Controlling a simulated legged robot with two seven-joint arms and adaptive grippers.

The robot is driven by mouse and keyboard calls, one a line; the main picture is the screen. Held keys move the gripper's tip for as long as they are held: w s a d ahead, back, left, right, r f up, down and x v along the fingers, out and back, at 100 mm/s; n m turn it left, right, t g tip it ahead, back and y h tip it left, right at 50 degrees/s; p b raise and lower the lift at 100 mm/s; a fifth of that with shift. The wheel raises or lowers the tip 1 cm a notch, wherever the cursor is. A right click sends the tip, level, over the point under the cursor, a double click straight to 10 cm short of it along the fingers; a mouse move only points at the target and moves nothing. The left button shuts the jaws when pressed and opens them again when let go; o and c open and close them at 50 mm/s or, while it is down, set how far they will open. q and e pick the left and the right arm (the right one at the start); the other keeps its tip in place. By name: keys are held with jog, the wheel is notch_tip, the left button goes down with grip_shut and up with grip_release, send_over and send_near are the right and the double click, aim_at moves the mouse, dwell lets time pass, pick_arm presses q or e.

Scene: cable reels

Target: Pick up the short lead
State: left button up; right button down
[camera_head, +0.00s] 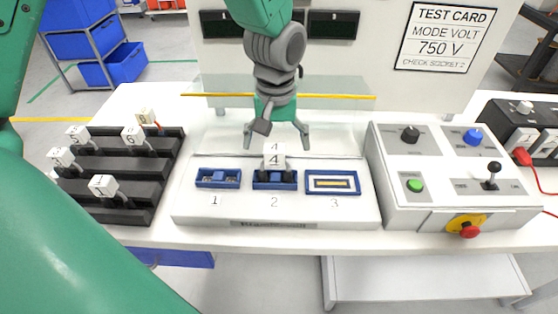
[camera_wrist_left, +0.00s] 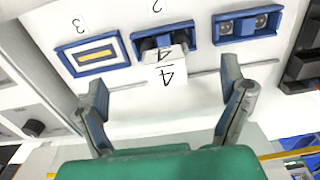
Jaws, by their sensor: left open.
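My left gripper (camera_head: 276,132) hangs over the middle of the white socket panel (camera_head: 190,205), its two fingers spread and nothing between them. It also shows open in the left wrist view (camera_wrist_left: 168,92). A white block marked 4 (camera_head: 274,158) stands in blue socket 2 (camera_head: 262,183), just in front of the fingers and apart from them. The block also shows in the left wrist view (camera_wrist_left: 165,68). White-headed plugs, among them 5 (camera_head: 77,133) and 6 (camera_head: 132,136), stand in the black rack (camera_head: 125,163) on the left. No label names the short lead. My right gripper is out of view.
Socket 1 (camera_head: 218,178) and socket 3 (camera_head: 333,183) flank socket 2. A control box (camera_head: 450,160) with knobs and a red-yellow stop button stands on the right. A test card (camera_head: 446,38) reads 750 V. A red plug with red cable (camera_head: 522,156) lies at far right.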

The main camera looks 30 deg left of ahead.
aim_at(275, 148)
pick_arm(q)
jog(key=f, duration=0.2)
jog(key=a+f, duration=0.1)
jog(key=shift+w, duration=0.35)
jog(key=shift+a+f, duration=0.2)
jog(key=shift+f, duration=0.3)
notch_tip(275, 148, down, 3)
jog(key=shift+d+f+p, duration=0.1)
jog(key=shift+f+p, duration=0.1)
jog(key=shift+p, duration=0.1)
jog(key=shift+w+d+f, duration=0.15)
jog(key=shift+d+f, duration=0.1)
jog(key=shift+f, duration=0.3)
jog(key=shift+a, duration=0.3)
jog(key=c, duration=1.4)
